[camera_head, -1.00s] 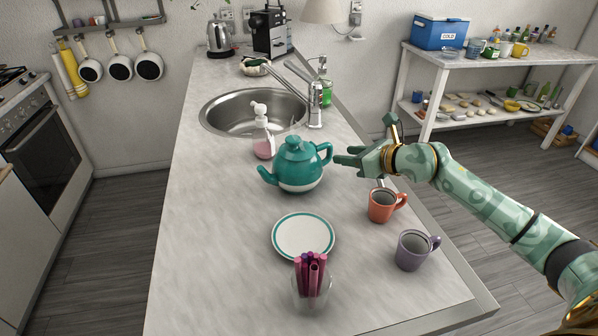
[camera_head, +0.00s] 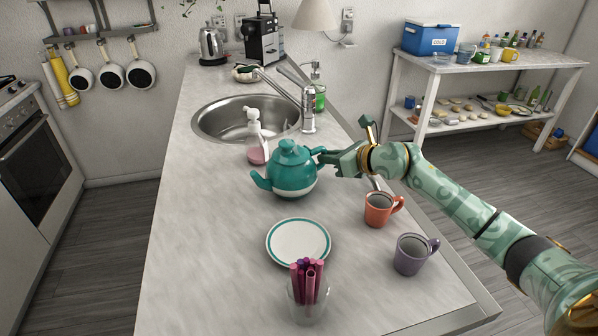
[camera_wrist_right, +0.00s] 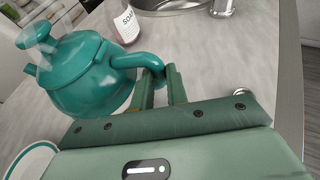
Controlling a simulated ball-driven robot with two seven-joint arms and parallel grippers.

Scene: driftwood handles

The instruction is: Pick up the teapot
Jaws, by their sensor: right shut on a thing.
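The teal teapot (camera_head: 291,168) with a white lower band stands upright on the counter, its spout to the left and its handle to the right. My right gripper (camera_head: 326,161) reaches in from the right and is shut on the teapot's handle. In the right wrist view, the teapot (camera_wrist_right: 88,75) is at the left, and the two fingers of my right gripper (camera_wrist_right: 161,84) are at the end of its handle loop. Part of the handle is hidden by the fingers. I cannot tell whether the teapot's base is just clear of the counter. My left gripper is not in view.
A soap bottle (camera_head: 256,150) stands just behind the teapot, near the sink (camera_head: 225,122). A plate (camera_head: 298,242), an orange mug (camera_head: 379,209), a purple mug (camera_head: 411,255) and a glass of pink sticks (camera_head: 308,290) stand in front. The counter (camera_head: 205,240) is clear at left.

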